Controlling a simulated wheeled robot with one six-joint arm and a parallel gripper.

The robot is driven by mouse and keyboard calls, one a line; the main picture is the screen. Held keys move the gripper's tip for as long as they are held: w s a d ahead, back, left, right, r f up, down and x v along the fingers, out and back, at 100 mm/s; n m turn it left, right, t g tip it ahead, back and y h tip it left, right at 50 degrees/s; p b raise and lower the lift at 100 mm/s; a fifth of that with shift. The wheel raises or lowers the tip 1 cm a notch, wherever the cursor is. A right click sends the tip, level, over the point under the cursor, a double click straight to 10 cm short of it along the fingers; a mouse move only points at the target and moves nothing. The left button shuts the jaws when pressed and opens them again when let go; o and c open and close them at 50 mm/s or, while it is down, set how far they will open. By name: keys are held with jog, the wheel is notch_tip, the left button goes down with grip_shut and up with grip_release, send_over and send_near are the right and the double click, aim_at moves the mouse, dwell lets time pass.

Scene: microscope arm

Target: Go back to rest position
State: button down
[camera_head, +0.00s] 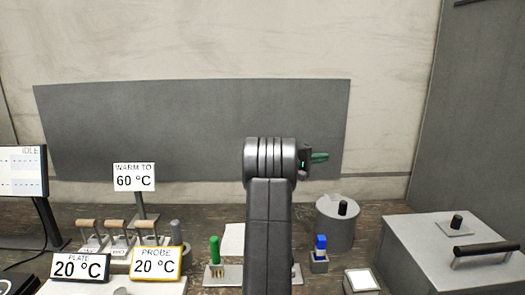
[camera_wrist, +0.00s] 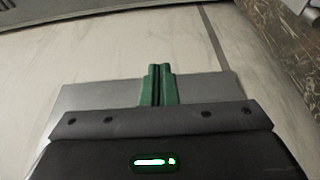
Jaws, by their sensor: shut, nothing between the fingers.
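My gripper (camera_wrist: 160,72) has green fingers, which are pressed together with nothing between them in the wrist view. In the head view my gripper (camera_head: 319,157) sticks out to the right of the grey arm, raised above the bench and in front of the grey wall panel (camera_head: 130,130). My arm rises through the middle of the head view and hides part of the bench behind it. The wrist view shows mostly the pale wall and the grey panel beyond the fingers, with no object close to the fingertips.
Below on the bench are a green-handled tool (camera_head: 214,250), a blue-capped vial (camera_head: 320,245), a round grey pot (camera_head: 336,228) and a large lidded box (camera_head: 455,250) at right. Signs, a wooden-handled rack (camera_head: 117,240) and a screen (camera_head: 22,172) stand left. Space around the raised gripper is clear.

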jog(key=shift+w+p, duration=0.3)
jog(key=shift+p, duration=0.5)
jog(key=shift+w+f+n, duration=0.1)
jog(key=shift+f+n, duration=0.05)
jog(key=shift+n, duration=0.15)
